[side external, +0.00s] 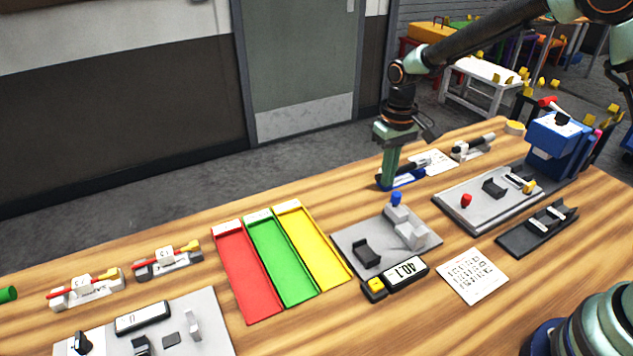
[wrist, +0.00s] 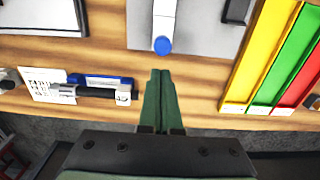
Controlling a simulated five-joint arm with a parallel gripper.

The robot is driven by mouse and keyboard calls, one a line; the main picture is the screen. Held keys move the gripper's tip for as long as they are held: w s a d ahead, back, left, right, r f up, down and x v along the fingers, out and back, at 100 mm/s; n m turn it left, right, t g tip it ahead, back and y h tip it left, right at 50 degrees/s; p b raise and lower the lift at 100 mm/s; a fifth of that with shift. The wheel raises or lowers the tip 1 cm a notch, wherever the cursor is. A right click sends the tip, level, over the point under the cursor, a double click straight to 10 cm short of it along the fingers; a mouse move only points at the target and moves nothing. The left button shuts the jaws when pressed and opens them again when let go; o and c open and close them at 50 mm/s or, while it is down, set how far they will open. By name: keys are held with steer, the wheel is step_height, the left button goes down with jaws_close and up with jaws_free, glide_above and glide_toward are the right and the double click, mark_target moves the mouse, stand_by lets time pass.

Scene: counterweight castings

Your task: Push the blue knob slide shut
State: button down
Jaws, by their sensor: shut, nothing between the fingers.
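The blue knob (side external: 396,198) is at the back end of a pale grey slide (side external: 396,214) on a grey plate (side external: 345,240). In the wrist view the blue knob (wrist: 162,45) is at the near end of the pale slide (wrist: 164,14), close to the plate's near edge. My gripper (side external: 386,185) is shut and empty, pointing down behind the plate, beyond the knob. In the wrist view its closed fingertips (wrist: 160,73) line up with the knob, with a small gap between them. The fingers appear low over the table.
Red (side external: 245,275), green (side external: 280,262) and yellow (side external: 312,248) trays lie left of the plate. A second grey plate with a red knob (side external: 466,200) is to the right. A blue-and-white device (wrist: 102,82) sits close left of my fingers in the wrist view. A display box (side external: 405,273) is in front.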

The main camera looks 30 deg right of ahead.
mark_target(398, 207)
steer(key=shift+f, duration=0.2)
stand_by(0.4)
steer(key=shift+f, duration=1.5)
steer(key=shift+s, duration=0.45)
